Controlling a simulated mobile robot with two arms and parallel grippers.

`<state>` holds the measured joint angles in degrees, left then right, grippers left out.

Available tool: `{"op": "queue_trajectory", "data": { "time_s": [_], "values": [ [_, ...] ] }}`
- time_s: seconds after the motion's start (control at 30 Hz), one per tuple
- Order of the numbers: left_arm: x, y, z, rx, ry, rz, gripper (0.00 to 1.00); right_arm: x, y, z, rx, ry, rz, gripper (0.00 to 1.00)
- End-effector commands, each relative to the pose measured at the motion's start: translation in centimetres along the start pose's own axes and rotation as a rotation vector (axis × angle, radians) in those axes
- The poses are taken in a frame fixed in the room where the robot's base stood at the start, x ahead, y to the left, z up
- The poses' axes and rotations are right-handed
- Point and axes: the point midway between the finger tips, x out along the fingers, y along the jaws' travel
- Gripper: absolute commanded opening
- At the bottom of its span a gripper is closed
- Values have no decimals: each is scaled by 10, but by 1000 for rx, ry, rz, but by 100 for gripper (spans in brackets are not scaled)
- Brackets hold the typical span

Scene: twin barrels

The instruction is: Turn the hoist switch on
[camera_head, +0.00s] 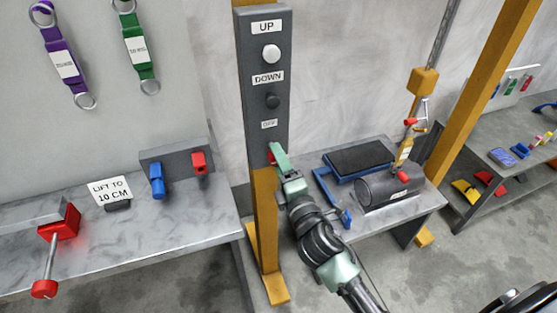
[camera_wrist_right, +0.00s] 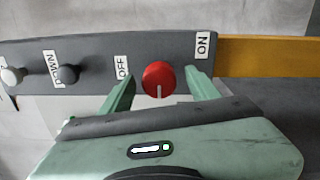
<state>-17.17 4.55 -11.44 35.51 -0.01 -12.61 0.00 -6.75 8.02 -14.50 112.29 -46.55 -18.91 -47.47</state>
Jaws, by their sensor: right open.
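The hoist switch is a red round knob (camera_wrist_right: 159,76) on the dark grey control panel (camera_wrist_right: 100,50), between an OFF label (camera_wrist_right: 122,67) and an ON label (camera_wrist_right: 202,44). Its white mark points to the bottom of the right wrist view, toward neither label. In the head view the panel (camera_head: 262,80) stands upright on a yellow post, and only a bit of the red knob shows by my fingers. My right gripper (camera_wrist_right: 162,88) is open, one finger on each side of the knob, with gaps visible. Its depth around the knob is hard to tell. My left gripper is not in view.
A white UP button (camera_head: 271,53) and a black DOWN button (camera_head: 273,101) sit higher on the panel. A grey bench (camera_head: 418,203) behind my right arm holds a dark cylinder (camera_head: 390,188) below a yellow hoist hook. Another bench (camera_head: 130,245) is at left.

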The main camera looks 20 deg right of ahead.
Motion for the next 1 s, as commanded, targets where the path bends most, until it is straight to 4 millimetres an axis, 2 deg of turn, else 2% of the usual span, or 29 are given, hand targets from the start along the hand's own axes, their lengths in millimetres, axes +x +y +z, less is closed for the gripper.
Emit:
{"op": "queue_trajectory", "data": {
  "time_s": [0.2, 0.4, 1.0],
  "values": [
    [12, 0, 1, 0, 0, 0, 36, -40, -4, 0, 1, 1, -3, 61],
    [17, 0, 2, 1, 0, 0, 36, -62, -2, 0, 1, 0, -3, 61],
    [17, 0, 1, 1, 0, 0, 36, -65, -4, 0, 5, 1, -8, 61]
  ]
}}
